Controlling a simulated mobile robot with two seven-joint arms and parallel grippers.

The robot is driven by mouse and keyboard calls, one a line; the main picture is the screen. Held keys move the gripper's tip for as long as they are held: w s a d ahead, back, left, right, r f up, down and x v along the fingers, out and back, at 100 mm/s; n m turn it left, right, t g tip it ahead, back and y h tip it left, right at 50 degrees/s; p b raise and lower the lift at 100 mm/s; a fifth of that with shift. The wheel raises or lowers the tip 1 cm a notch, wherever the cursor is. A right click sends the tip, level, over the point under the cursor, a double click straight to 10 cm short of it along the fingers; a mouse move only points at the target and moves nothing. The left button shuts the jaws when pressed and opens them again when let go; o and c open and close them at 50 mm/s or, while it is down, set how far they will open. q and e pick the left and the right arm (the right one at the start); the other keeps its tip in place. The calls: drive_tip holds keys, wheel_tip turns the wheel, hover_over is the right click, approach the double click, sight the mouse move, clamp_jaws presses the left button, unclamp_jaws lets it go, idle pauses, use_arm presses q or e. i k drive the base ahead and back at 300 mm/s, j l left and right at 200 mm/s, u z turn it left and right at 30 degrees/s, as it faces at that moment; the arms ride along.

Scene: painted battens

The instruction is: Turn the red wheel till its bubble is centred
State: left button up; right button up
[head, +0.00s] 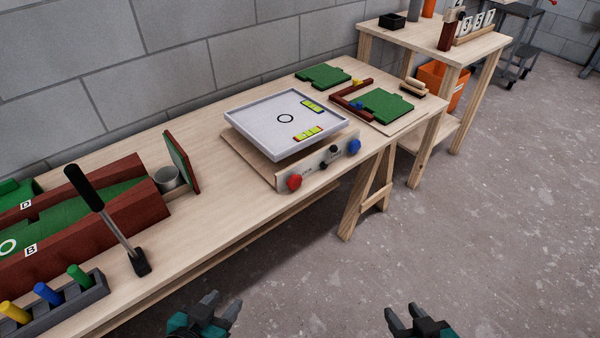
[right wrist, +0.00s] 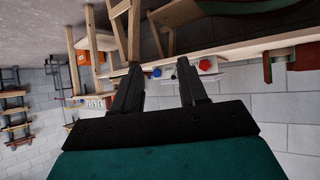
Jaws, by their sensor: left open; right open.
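The red wheel (head: 294,182) is a knob at the left end of the pale front panel (head: 318,168) of a tilting white tray (head: 240,117). A blue wheel (head: 354,146) is at the panel's right end. Two yellow-green bubble vials lie in the tray: the front vial (head: 307,133) and the right vial (head: 313,107); their bubbles are too small to judge. My left gripper (head: 222,306) and right gripper (head: 402,315) are open and empty, low in the head view, apart from the wheels. The right wrist view shows the open right fingers (right wrist: 157,92) and the red wheel (right wrist: 205,65) beyond.
Green boards (head: 380,105) lie right of the tray. The floor before the bench is clear.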

sight(294, 182)
drive_tip(key=u, duration=1.25)
drive_tip(key=l+u, duration=0.2)
drive_tip(key=u, duration=0.2)
drive_tip(key=l+u, duration=0.2)
drive_tip(key=u, duration=0.2)
drive_tip(key=l+u, duration=0.2)
drive_tip(key=u, duration=0.2)
drive_tip(key=k+l+u, duration=0.1)
drive_tip(key=l+u, duration=0.3)
drive_tip(key=k+l+u, duration=0.2)
drive_tip(key=l+u, duration=0.2)
drive_tip(key=k+l+u, duration=0.5)
drive_tip(key=l, duration=0.2)
drive_tip(key=k+l, duration=0.05)
